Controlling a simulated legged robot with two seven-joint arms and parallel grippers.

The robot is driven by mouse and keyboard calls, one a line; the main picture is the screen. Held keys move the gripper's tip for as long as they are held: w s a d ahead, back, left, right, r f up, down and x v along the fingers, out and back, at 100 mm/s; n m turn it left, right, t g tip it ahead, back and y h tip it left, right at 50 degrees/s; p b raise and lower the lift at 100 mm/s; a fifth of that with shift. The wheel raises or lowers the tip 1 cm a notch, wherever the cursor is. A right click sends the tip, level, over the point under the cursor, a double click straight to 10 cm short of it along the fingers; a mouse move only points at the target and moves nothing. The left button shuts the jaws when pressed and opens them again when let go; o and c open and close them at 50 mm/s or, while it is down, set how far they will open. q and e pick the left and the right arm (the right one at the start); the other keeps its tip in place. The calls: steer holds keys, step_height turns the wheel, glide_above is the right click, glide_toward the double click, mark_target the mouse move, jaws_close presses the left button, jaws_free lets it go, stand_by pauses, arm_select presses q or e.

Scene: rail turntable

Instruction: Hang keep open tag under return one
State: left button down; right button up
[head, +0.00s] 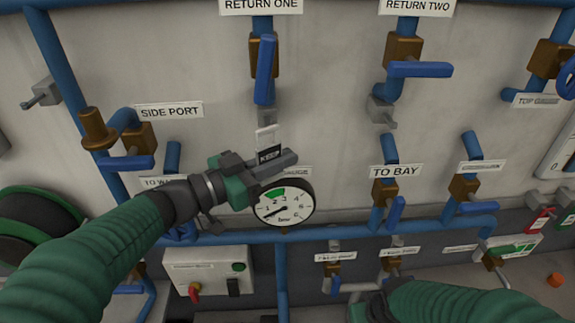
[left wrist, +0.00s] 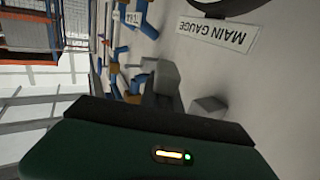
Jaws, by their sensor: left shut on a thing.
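The keep open tag (head: 269,152) is a small plate with a pale upper part and a dark band reading "KEEP"; its lower part is hidden by the fingers. My left gripper (head: 283,160) is shut on it, in front of the panel just above the round main gauge. The RETURN ONE sign (head: 261,6) is at the top. Below it is a brass valve (head: 262,52) with a blue lever hanging straight down. A grey peg (head: 266,114) shows under that lever, a little above the tag and apart from it in the picture. The tag cannot be made out in the left wrist view.
The main gauge (head: 284,204) is close below my left gripper. Return two's blue lever (head: 420,69) lies sideways, with another grey peg (head: 382,112) below it. My right arm (head: 460,302) crosses the bottom right. The panel between the return valves is clear.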

arm_select(q)
steer(key=shift+w+a, duration=0.35)
steer(key=shift+w, duration=0.35)
steer(key=shift+w+f, duration=0.1)
steer(key=shift+w, duration=0.15)
steer(key=shift+w+d, duration=0.3)
steer(key=shift+w, duration=0.05)
steer(key=shift+w+f, duration=0.2)
steer(key=shift+w, duration=0.75)
steer(key=shift+w+f, duration=0.2)
steer(key=shift+w, duration=0.85)
steer(key=shift+d, duration=0.15)
arm_select(e)
steer(key=shift+w+r, duration=0.1)
arm_select(q)
steer(key=shift+d, duration=0.1)
arm_select(e)
steer(key=shift+a, duration=0.1)
